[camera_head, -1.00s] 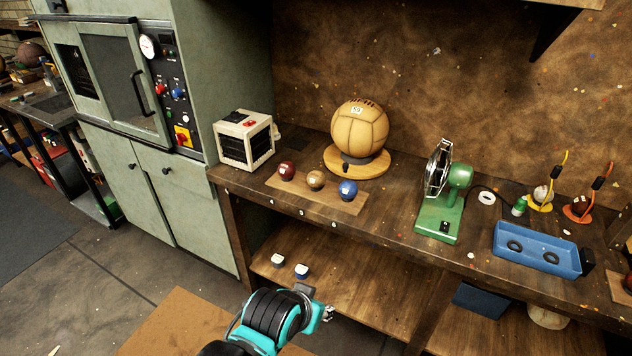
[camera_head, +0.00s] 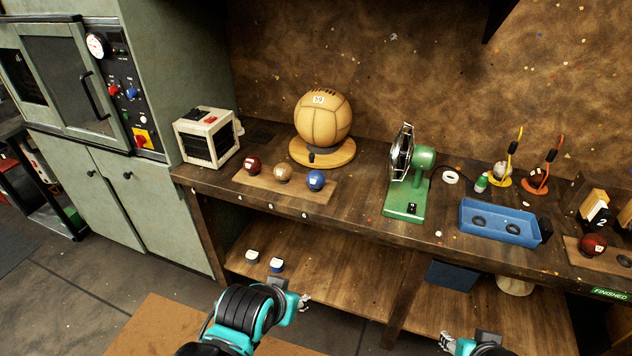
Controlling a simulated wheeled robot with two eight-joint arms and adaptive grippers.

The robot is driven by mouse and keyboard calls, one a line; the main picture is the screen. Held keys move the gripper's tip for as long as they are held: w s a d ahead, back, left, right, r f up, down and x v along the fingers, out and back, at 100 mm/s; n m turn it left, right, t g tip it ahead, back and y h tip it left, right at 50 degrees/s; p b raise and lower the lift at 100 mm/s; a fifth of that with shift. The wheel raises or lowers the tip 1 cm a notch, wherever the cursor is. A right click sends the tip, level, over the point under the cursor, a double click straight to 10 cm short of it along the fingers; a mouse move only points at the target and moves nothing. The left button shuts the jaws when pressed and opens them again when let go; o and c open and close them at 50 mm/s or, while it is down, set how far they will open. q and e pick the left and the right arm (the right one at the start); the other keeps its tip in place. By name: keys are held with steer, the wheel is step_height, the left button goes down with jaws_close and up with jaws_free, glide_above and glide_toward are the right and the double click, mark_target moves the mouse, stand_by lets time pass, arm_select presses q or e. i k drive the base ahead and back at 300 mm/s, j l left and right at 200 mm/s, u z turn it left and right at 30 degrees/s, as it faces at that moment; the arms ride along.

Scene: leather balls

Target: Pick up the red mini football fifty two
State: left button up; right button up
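A dark red mini ball (camera_head: 252,164) with a white label sits at the left end of a wooden board on the bench, beside a tan ball (camera_head: 283,173) and a blue ball (camera_head: 316,180). Another red labelled ball (camera_head: 592,245) sits on a board at the far right. The numbers on both red balls are too small to read. My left gripper (camera_head: 303,301) is low in front of the bench, apart from the balls. My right gripper (camera_head: 446,342) is at the bottom edge, also away from them. Their finger openings are unclear.
A large tan ball (camera_head: 323,118) marked 59 stands on a round wooden base. A green machine (camera_head: 408,195), a blue tray (camera_head: 497,222) and a white box heater (camera_head: 207,137) are on the bench. A lower shelf (camera_head: 350,285) lies beneath the bench top.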

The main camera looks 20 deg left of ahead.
mark_target(251, 164)
steer(key=i+j, duration=0.15)
steer(key=j, duration=0.15)
steer(key=i+j, duration=0.2)
steer(key=j, duration=0.15)
steer(key=i+j, duration=0.15)
steer(key=j, duration=0.15)
steer(key=i+j, duration=0.2)
steer(key=j, duration=0.15)
